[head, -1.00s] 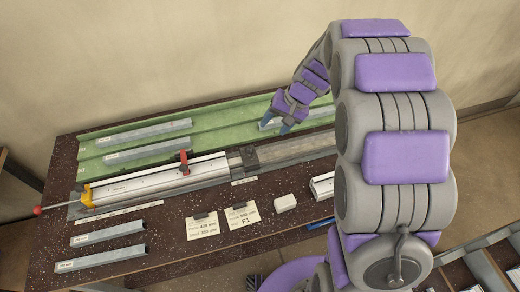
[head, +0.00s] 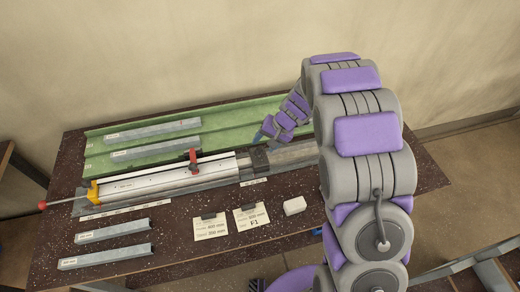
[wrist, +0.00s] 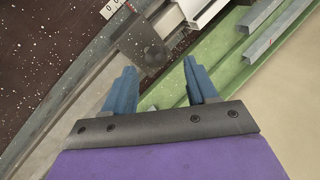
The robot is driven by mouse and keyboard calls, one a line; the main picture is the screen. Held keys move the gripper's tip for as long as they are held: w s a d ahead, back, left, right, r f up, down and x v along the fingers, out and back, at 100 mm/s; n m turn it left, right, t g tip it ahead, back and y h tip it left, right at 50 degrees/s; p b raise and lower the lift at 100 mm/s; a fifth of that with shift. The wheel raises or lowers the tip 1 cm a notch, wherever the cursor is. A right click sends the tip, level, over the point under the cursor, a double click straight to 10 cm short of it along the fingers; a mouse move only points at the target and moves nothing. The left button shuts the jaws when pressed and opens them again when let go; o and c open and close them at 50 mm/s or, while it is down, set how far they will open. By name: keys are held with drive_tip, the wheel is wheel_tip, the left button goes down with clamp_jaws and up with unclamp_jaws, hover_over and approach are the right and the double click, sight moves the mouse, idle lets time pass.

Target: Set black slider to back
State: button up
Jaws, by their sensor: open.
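The black slider (head: 258,160) is a dark block on the long metal rail, right of the white profile in the clamp. In the wrist view the dark block (wrist: 147,48) lies just beyond and between my fingertips, with a round feature on its face. My gripper (head: 260,138) is above the slider, at the back side of the rail. In the wrist view my gripper (wrist: 160,68) is open, its two blue fingers apart with nothing held. Whether a finger touches the slider cannot be told.
A red clamp handle (head: 193,160) stands on the rail left of the slider. A green tray (head: 215,122) with grey profiles lies behind. Two cards (head: 251,218), a white block (head: 294,206) and two loose profiles (head: 107,256) lie in front. The rail right of the slider looks bare.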

sight(261, 149)
drive_tip(key=x, duration=0.3)
drive_tip(key=shift+f, duration=0.5)
drive_tip(key=shift+w+d+f+b, duration=0.1)
drive_tip(key=shift+d+f+b, duration=0.15)
drive_tip(key=shift+d+b, duration=0.05)
drive_tip(key=shift+a, duration=0.25)
drive_tip(key=shift+a+f, duration=0.1)
drive_tip(key=shift+a, duration=0.3)
drive_tip(key=c, duration=0.4)
drive_tip(key=shift+d, duration=0.4)
drive_tip(key=c, duration=0.4)
clamp_jaws()
drive_tip(key=shift+a, duration=0.1)
